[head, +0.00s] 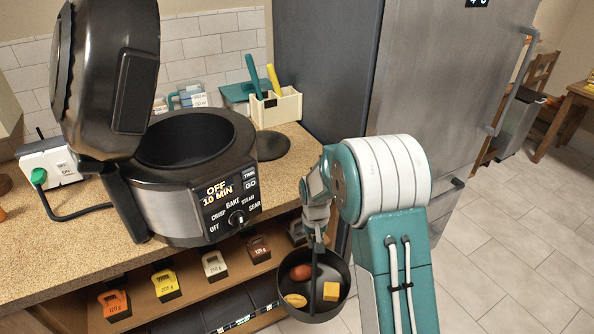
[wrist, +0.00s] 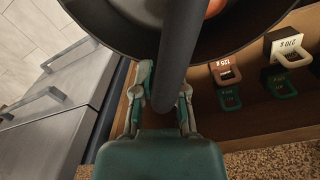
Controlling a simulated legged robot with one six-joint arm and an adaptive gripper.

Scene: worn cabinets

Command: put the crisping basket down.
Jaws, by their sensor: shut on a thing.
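My gripper (head: 317,232) is shut on the upright handle of the dark crisping basket (head: 312,316). The basket hangs in front of the counter's edge, to the right of the open shelf. It holds a red-orange piece (head: 300,272), a yellow cube (head: 331,291) and a yellow rounded piece (head: 295,300). In the wrist view the grey handle (wrist: 180,50) runs between the fingers of my gripper (wrist: 163,88), and the basket's dark bowl (wrist: 105,25) shows behind it. The cooker (head: 180,210) stands on the counter with its lid (head: 100,70) raised and its pot open.
The speckled counter (head: 60,235) has bare room at front left. A dark round mat (head: 272,145) lies right of the cooker, before a utensil holder (head: 276,108). Labelled weights, such as a yellow one (head: 165,284), sit on the shelf below. A grey fridge (head: 430,80) stands behind my arm.

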